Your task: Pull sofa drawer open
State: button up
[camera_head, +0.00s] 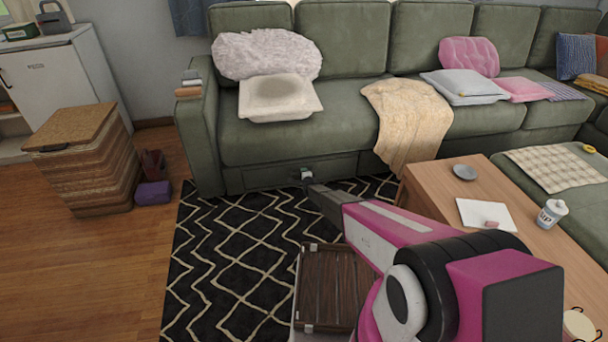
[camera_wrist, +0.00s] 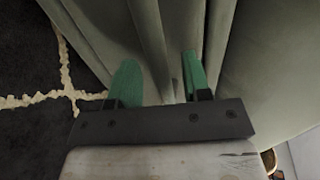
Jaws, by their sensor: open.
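The green sofa (camera_head: 275,142) stands along the back wall. Its low drawer front (camera_head: 268,176) is under the left seat, just above the rug, and looks flush with the sofa base. My gripper (camera_head: 307,180) is at the middle of the drawer front, reaching in from the lower right. In the wrist view my gripper (camera_wrist: 157,78) has its two green fingers apart, with green sofa panels and a raised edge (camera_wrist: 150,45) between and beyond them. Nothing is clearly clamped. Whether the fingers touch the drawer edge, I cannot tell.
A black rug with cream lines (camera_head: 215,240) covers the floor before the drawer. A wooden coffee table (camera_head: 440,185) stands right of my arm. A brown suitcase-like box (camera_head: 320,285) lies on the rug. A woven basket (camera_head: 85,165) stands at the left. A beige blanket (camera_head: 405,115) hangs off the seat.

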jog(key=shift+x, duration=0.8)
grip_shut()
jog(key=shift+s, duration=0.1)
